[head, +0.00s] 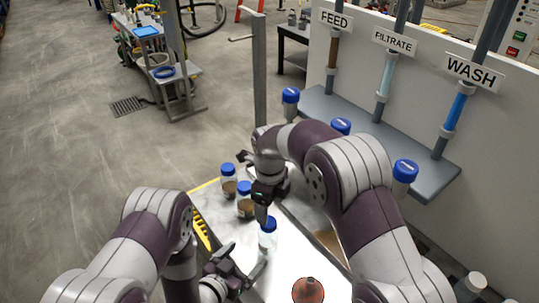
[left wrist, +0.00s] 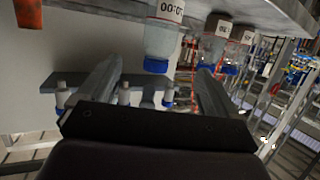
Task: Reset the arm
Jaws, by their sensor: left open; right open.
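My left gripper (head: 241,266) is open, low over the near part of the white table. In the left wrist view its two fingers (left wrist: 155,92) are apart with nothing between their tips. A clear blue-capped bottle (head: 268,236) stands just beyond it; a labelled bottle (left wrist: 163,38) shows upside down ahead of the fingers. My right gripper (head: 262,212) is open and points down, just above and behind that bottle in the head view. Its fingers partly overlap, and I cannot tell whether it touches the cap.
Two blue-capped bottles with brown contents (head: 228,184) (head: 245,204) stand at the table's left. More bottles (head: 290,102) (head: 404,176) are by the grey shelf (head: 425,165) under the FEED, FILTRATE and WASH pipes. A reddish-brown round object (head: 308,291) is at the near edge.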

